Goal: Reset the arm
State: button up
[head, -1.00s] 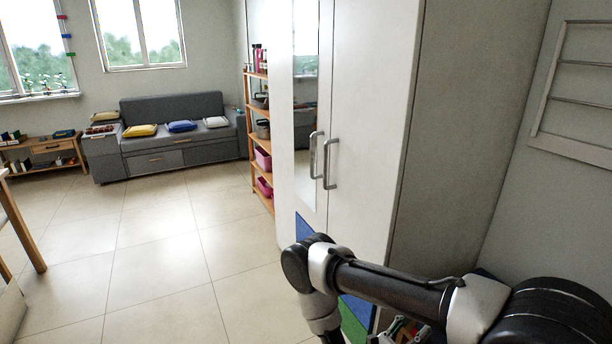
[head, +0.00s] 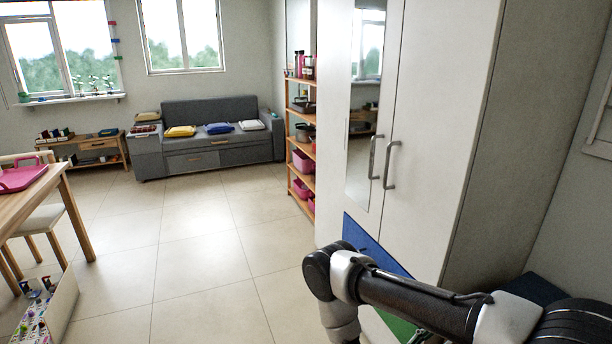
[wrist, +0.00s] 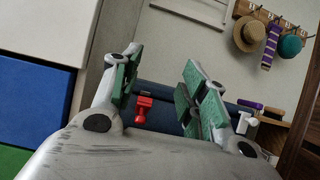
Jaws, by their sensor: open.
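My gripper (wrist: 158,92) shows in the wrist view with its two green-padded fingers spread apart. It is open and nothing is between its pads. A red object (wrist: 142,108) shows beyond the fingers, apart from them as far as I can tell. In the head view my arm is bent at the lower right, in front of the white wardrobe (head: 425,120). My gripper is below the edge of that view, at most a sliver of it showing.
The wardrobe stands close on the right. A wooden shelf (head: 302,130) with pink bins is beyond it. A table (head: 40,192) and a white box (head: 62,305) are at left. A grey sofa (head: 205,155) is at the back. The tiled floor (head: 200,240) between is clear.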

jog(key=s+d+r+m+g, duration=0.3)
jog(key=s+d+m+g, duration=0.15)
jog(key=s+g, duration=0.5)
jog(key=w+a+r+m+g+y, duration=0.1)
jog(key=a+r+m+g+y, duration=0.25)
jog(key=r+m+y, duration=0.45)
jog(key=w+a+r+m+g+y, duration=0.25)
jog(key=a+r+m+y, duration=0.2)
jog(key=r+y, duration=0.75)
jog(key=s+d+r+m+t, duration=0.1)
jog(key=s+r+t, duration=0.1)
jog(key=r, duration=0.5)
jog(key=s+d+r+m+t+y, duration=0.1)
jog(key=s+d+r+m+t, duration=0.1)
jog(key=r+t, duration=0.3)
jog(key=s+d+r+m+t+y, duration=0.1)
jog(key=r+t, duration=0.3)
jog(key=r, duration=0.7)
jog(key=shift+s+d+r+m, duration=0.2)
jog(key=shift+s+d+m, duration=0.35)
jog(key=shift+s+m, duration=0.15)
